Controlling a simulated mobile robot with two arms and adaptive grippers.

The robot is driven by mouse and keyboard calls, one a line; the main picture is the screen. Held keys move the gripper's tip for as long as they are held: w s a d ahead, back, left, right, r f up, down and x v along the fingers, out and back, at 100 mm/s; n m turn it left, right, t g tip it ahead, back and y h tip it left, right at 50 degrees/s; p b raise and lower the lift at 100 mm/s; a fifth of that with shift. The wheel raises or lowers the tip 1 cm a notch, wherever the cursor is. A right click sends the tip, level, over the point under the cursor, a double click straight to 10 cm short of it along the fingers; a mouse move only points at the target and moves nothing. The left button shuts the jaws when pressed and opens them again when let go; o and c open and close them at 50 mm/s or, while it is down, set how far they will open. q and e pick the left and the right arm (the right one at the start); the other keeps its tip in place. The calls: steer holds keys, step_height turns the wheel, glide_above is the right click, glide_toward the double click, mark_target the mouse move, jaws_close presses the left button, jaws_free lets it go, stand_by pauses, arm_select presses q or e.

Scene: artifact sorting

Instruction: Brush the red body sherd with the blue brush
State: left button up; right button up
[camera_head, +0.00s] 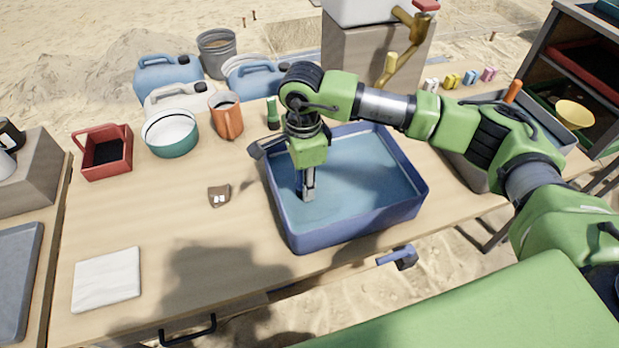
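A small reddish-brown sherd (219,195) with pale marks lies flat on the wooden table, left of the blue basin. My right arm reaches in from the right, and its gripper (306,192) points down inside the basin near its left wall, to the right of the sherd and apart from it. Its fingers look close together, but the arm hides part of them, and I cannot tell whether they hold anything. I cannot make out a blue brush for certain. A small blue-handled item (398,257) shows beyond the table's front edge. My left gripper is out of view.
The blue basin (410,207) holds water. A red caddy (104,152), a teal-white bowl (171,133), an orange mug (227,116) and jugs (168,77) stand behind. A white cloth (106,280) lies front left. The table around the sherd is clear.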

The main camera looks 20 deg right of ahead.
steer(key=shift+r, duration=0.1)
steer(key=shift+r+p, duration=1.55)
steer(key=shift+r, duration=1.3)
steer(key=shift+r+p, duration=0.65)
steer(key=shift+r, duration=0.9)
